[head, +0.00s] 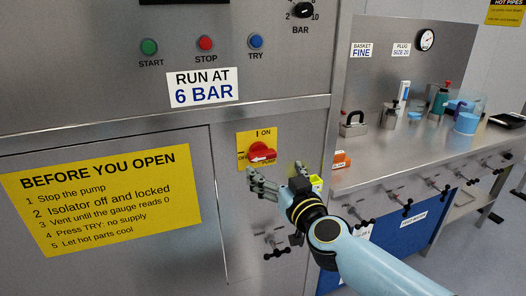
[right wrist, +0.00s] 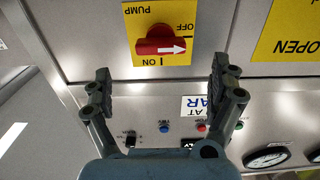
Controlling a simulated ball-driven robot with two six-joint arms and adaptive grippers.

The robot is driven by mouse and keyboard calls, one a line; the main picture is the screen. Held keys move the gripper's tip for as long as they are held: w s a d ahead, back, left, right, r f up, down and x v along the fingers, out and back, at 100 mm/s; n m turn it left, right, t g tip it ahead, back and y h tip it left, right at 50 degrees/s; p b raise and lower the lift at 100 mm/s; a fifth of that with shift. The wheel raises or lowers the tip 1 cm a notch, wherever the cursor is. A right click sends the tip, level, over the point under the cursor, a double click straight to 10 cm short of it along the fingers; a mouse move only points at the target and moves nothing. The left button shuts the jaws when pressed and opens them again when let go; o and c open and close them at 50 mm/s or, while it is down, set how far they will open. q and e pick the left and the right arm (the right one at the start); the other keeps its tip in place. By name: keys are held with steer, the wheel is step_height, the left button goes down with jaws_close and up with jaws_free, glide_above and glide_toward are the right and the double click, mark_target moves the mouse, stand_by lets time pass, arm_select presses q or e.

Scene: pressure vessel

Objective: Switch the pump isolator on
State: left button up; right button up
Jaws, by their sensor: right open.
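The pump isolator is a red rotary handle (head: 262,152) on a yellow plate (head: 267,136) on the grey cabinet front. Its white arrow points left, towards OFF; I ON is at the top of the plate. The red handle (right wrist: 160,42) shows upside down in the right wrist view, with its arrow pointing right beside OFF. My right gripper (head: 276,177) is open and empty, just below and in front of the handle. In the right wrist view the handle lies beyond the open fingertips (right wrist: 161,76), between them sideways and apart from them. My left gripper is out of view.
A yellow warning sign (head: 103,197) is left of the isolator. Above are green (head: 149,46), red (head: 205,42) and blue (head: 256,41) buttons. A padlock (head: 353,123) and several containers stand on the steel bench (head: 400,150) at right. Black-handled valves (head: 276,242) project below.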

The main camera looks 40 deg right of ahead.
mark_target(264, 158)
steer(key=b+x, duration=0.1)
steer(key=x, duration=0.7)
steer(key=shift+w, duration=0.2)
steer(key=shift+a, duration=0.1)
steer(key=shift+c, duration=0.4)
steer(key=c, duration=1.1)
